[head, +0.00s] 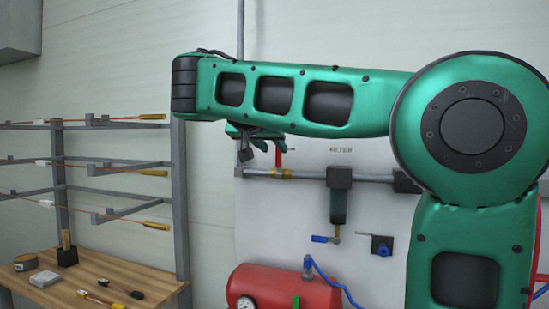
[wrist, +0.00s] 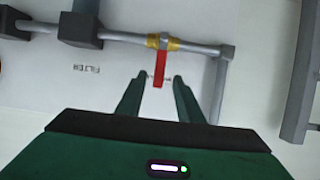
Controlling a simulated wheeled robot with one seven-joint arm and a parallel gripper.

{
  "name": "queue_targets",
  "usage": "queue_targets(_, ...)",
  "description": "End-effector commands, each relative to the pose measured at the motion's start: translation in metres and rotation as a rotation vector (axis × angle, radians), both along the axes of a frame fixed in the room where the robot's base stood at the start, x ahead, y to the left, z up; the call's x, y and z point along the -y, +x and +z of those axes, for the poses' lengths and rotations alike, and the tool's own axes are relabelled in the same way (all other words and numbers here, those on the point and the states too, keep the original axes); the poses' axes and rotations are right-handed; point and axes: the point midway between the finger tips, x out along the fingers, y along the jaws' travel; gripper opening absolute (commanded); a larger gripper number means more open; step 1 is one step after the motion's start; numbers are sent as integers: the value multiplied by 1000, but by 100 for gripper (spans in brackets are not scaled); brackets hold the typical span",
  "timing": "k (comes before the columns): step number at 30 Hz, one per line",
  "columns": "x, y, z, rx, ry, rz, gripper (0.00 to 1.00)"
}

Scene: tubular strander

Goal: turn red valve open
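The red valve handle (wrist: 160,70) sits on a yellow-collared fitting (wrist: 173,44) in the grey pipe. It stands across the pipe, pointing up in the head view, where its lower part (head: 278,158) shows beside my gripper (head: 264,143). In the wrist view, which is upside down, my gripper (wrist: 159,78) is open. Its two green fingers lie on either side of the handle's free end, with a gap visible on both sides. Whether the fingertips reach as deep as the handle cannot be told.
A filter (head: 339,200) hangs from the pipe, with a blue-handled valve (head: 322,239) below and a blue knob (head: 382,245) beside it. A red tank (head: 285,290) stands lower down. A rack (head: 62,190) and wooden table (head: 95,272) are at left.

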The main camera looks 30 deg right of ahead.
Motion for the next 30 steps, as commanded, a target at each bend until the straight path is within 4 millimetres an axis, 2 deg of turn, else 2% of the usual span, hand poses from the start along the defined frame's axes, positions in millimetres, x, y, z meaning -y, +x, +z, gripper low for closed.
queue_targets(3, 15, 10, -8, -3, -1, -3, 34)
queue_targets(10, 37, 28, -20, -3, 0, -2, 34)
queue_targets(15, 44, 34, -24, -2, 1, -1, 34)
queue_targets(24, 45, 35, -24, -1, 1, 0, 34)
queue_targets(28, 45, 35, -24, -1, 1, 0, 2)
queue_targets(30, 45, 35, -24, -1, 1, 0, 0)
